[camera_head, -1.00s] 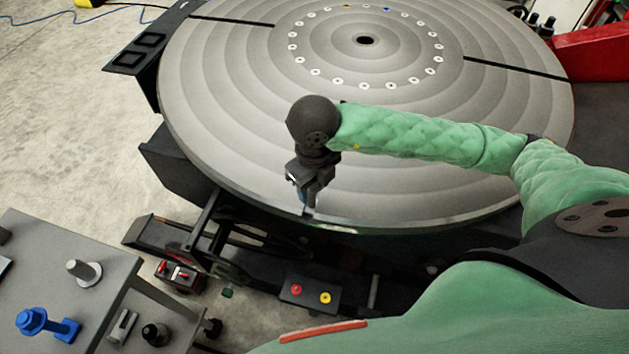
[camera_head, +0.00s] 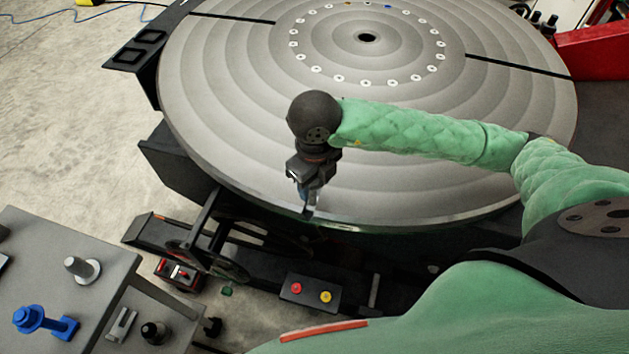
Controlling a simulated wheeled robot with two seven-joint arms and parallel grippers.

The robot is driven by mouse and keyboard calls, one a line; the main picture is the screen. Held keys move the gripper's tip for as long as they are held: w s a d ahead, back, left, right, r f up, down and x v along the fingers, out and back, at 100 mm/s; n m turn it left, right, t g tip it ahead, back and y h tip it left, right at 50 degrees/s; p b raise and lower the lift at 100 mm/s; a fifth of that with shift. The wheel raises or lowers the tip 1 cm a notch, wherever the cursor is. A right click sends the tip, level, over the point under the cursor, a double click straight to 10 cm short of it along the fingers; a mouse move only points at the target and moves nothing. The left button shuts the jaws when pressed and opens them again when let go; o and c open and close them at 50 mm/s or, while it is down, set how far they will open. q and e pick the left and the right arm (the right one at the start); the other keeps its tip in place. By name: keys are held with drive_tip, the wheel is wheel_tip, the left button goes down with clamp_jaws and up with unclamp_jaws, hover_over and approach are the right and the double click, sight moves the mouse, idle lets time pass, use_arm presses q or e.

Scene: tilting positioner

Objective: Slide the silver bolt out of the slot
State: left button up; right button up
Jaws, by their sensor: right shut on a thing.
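The large round grey table (camera_head: 220,110) of the positioner has radial slots, with one black slot (camera_head: 520,67) at the right and one at the upper left. My right gripper (camera_head: 308,205) points down at the table's near rim. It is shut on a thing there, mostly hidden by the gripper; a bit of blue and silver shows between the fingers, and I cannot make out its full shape. My left gripper is not in view.
A control box with red and yellow buttons (camera_head: 310,292) sits below the table's rim. A red block (camera_head: 600,50) stands at the right.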

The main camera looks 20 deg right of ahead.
drive_tip(key=shift+a, duration=0.1)
idle(0.3)
drive_tip(key=s+a+p, duration=0.1)
drive_tip(key=s+a, duration=0.3)
drive_tip(key=s, duration=0.2)
drive_tip(key=shift+a+p, duration=0.15)
drive_tip(key=shift+p, duration=0.2)
idle(1.0)
drive_tip(key=shift+r, duration=0.1)
wheel_tip(320, 180, up, 7)
drive_tip(key=p, duration=0.7)
drive_tip(key=shift+w, duration=0.1)
idle(0.4)
